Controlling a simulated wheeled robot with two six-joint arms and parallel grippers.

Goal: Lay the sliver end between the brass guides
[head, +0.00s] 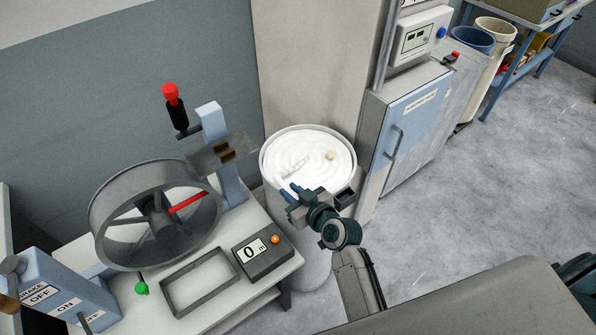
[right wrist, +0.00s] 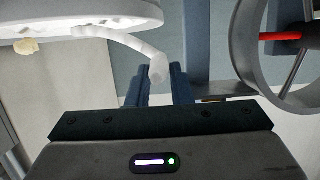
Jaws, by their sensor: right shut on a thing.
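The white sliver (right wrist: 128,42) runs from the coils in a round can (head: 263,163) to my right gripper. Its end (right wrist: 158,70) is between the fingers of my right gripper (right wrist: 158,88) in the right wrist view. In the head view my right gripper (head: 285,187) is over the can's near left rim, its fingers pointing up and left. It is shut on the sliver. The two small brass guides (head: 224,152) sit on a grey plate by a blue post, left of the can and apart from the gripper. My left gripper is not in view.
A grey reel (head: 105,205) with a red spoke stands left of the guides on a bench (head: 215,295). The bench holds a counter reading 0 (head: 262,256), a rectangular frame (head: 200,282) and a brake box (head: 62,290). A blue cabinet (head: 405,125) stands right of the can.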

